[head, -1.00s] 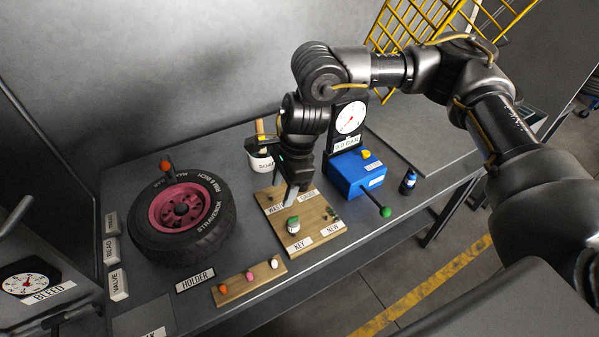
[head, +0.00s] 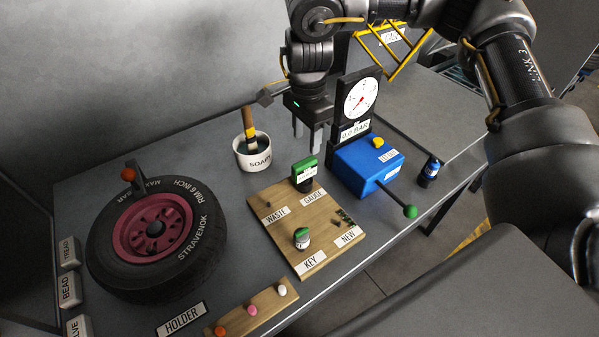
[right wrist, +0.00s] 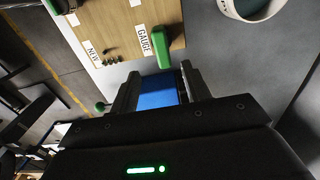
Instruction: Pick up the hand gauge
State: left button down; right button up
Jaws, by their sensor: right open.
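The hand gauge (head: 304,170) is a green-topped block with a dark lower part. It stands upright at the GAUGE label on the wooden board (head: 282,226). My right gripper (head: 309,143) is open and empty, pointing down, above and just behind the gauge. In the right wrist view the green gauge (right wrist: 163,47) lies just beyond the open fingertips (right wrist: 158,80), apart from them. Nothing shows between the fingers but the blue box behind. My left gripper is not in view.
A blue box (head: 363,168) with a dial (head: 361,98) stands right of the gauge, its green-knobbed lever (head: 410,211) reaching forward. A SOAPY pot (head: 252,153) with a brush stands left. A tyre (head: 158,235) lies left. A green-capped item (head: 302,237) stands near the KEY label.

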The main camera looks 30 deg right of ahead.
aim_at(305, 162)
jog(key=shift+w+f, duration=0.35)
jog(key=shift+w, duration=0.15)
jog(key=shift+s+a+f, duration=0.1)
jog(key=shift+s+f, duration=0.1)
jog(key=shift+f, duration=0.25)
jog(key=shift+s+a+f, duration=0.1)
jog(key=shift+s+f, duration=0.05)
jog(key=shift+f, duration=0.25)
jog(key=f, duration=0.2)
jog(key=f+p, duration=0.1)
jog(key=shift+w+f, duration=0.25)
jog(key=shift+f, duration=0.15)
jog(key=shift+s+f+p, duration=0.25)
jog(key=shift+f+p, duration=0.05)
jog(key=shift+f, duration=0.1)
notch_tip(305, 162, down, 4)
jog(key=shift+d+f+p, duration=0.15)
jog(key=shift+f+p, duration=0.05)
jog(key=shift+p, duration=0.4)
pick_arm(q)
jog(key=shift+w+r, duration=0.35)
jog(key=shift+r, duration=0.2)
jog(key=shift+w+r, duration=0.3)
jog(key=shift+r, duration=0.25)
